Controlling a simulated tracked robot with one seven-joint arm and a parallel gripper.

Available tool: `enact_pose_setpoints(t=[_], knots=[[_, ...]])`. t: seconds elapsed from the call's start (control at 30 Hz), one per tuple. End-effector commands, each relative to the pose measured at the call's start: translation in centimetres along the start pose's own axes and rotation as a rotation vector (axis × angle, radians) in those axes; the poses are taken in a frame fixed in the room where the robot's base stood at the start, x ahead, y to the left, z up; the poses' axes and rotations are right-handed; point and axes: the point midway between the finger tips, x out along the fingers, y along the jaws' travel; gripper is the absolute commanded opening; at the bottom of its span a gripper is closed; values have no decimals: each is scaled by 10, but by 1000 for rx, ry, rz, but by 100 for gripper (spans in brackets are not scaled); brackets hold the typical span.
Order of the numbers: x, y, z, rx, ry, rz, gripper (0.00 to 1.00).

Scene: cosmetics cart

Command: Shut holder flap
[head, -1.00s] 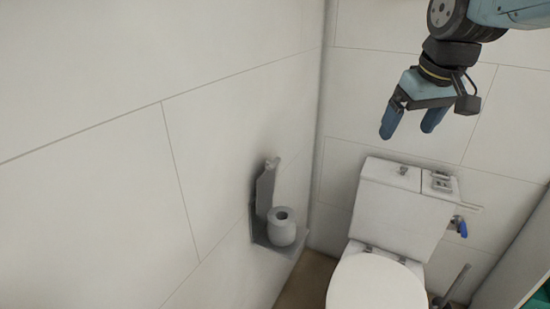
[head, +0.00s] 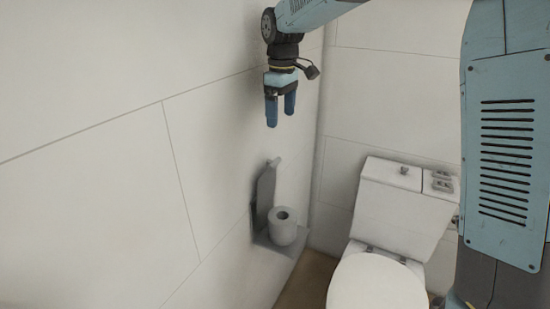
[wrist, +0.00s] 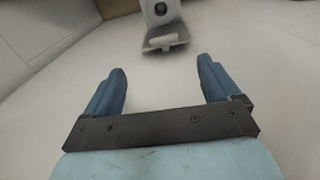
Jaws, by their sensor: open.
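The grey toilet paper holder (head: 283,247) is fixed to the left wall, with its flap (head: 265,188) standing raised against the wall. A roll of paper (head: 283,226) sits on the holder in front of the flap. My gripper (head: 281,120) is above the holder, pointing down, apart from it, with its two blue fingers open and empty. In the wrist view the roll (wrist: 160,11) and the grey flap (wrist: 165,42) show at the top, beyond the open fingers (wrist: 162,80).
A white toilet (head: 380,280) with its cistern (head: 402,205) stands right of the holder. The tiled wall (head: 100,160) is bare at left. My own arm covers the right side of the head view.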

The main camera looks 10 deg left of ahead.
Motion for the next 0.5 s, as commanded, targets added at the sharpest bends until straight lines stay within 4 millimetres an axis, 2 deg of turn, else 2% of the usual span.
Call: enact_pose_setpoints(t=[0.03,0.13,0.33,0.5], knots=[[4,-1,-8,-18,-6,-4,89],[8,-3,-16,-39,-13,-8,89],[23,-4,-17,-44,-17,-11,89],[50,-4,-16,-43,-17,-11,89]])
